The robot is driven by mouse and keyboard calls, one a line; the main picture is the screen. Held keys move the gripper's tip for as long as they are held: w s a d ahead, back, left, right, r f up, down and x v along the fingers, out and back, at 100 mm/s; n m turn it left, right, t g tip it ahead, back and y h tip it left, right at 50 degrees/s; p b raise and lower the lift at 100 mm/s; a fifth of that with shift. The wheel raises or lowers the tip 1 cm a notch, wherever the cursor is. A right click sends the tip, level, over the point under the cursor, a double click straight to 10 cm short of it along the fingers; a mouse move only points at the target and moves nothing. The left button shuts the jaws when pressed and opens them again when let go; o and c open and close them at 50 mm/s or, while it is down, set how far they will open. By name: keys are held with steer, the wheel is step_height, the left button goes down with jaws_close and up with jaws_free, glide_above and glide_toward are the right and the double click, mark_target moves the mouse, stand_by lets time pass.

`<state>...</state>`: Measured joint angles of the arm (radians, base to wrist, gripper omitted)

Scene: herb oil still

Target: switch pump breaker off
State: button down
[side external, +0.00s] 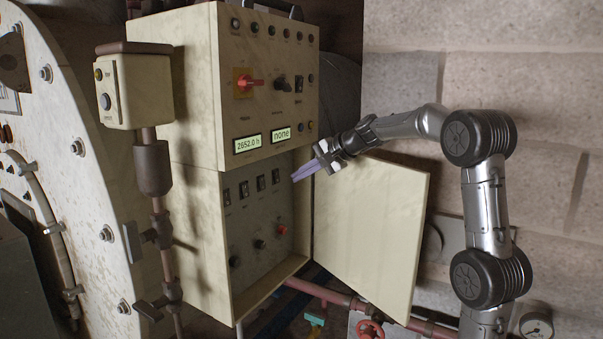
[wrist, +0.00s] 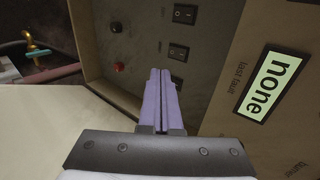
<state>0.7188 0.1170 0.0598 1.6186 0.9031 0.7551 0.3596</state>
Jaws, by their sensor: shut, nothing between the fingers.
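Several black rocker breakers (side external: 261,182) sit in a row on the grey panel inside the open lower compartment of the cream cabinet (side external: 188,187). Their labels are too small to read, so I cannot tell which is the pump breaker. In the wrist view, two breakers show clear, one at the top (wrist: 185,14) and one lower (wrist: 178,51); a third dark one is mostly hidden behind my fingertips. My gripper (side external: 296,178) has its purple fingers shut and empty, pointing at the right end of the row. Its fingertips (wrist: 161,71) overlap the panel; contact cannot be told.
The open cabinet door (side external: 372,222) stands right of the compartment, below my gripper. Black knobs (side external: 259,244) and a red button (side external: 282,229) sit under the breakers. The upper box overhangs with a "none" display (side external: 281,134), a "2652.0 h" display (side external: 248,144) and a red rotary switch (side external: 249,83).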

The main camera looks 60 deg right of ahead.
glide_toward(263, 188)
steer(key=s+f+x, duration=0.1)
steer(key=x, duration=0.4)
steer(key=shift+w, duration=1)
steer(key=shift+w+f, duration=0.15)
steer(key=shift+w, duration=0.05)
